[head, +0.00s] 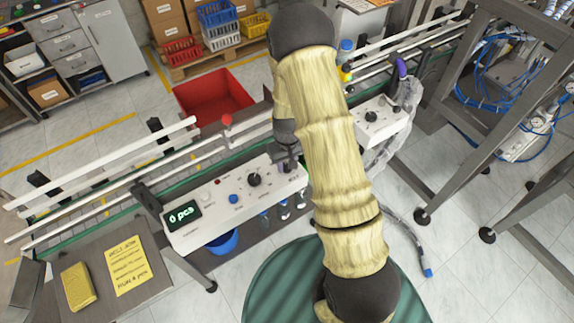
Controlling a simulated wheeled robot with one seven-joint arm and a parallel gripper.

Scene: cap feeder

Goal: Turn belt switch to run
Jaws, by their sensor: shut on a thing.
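The white control panel (190,231) stands in front of the conveyor. It carries a display reading "0 pcs" (182,214), a blue button (233,198), a small red light (217,182) and a black dial (254,180). My gripper (289,165) is low over the panel's right end, right of the dial. It is shut on what appears to be the belt switch there. My gripper and arm hide that switch, so its position cannot be read. The small labels are not legible.
The conveyor rails (100,169) run behind the panel. A red bin (214,92) stands beyond them. A second white box with a knob (371,117) is right of my arm. A yellow note (128,264) and a yellow block (78,286) lie on the left table.

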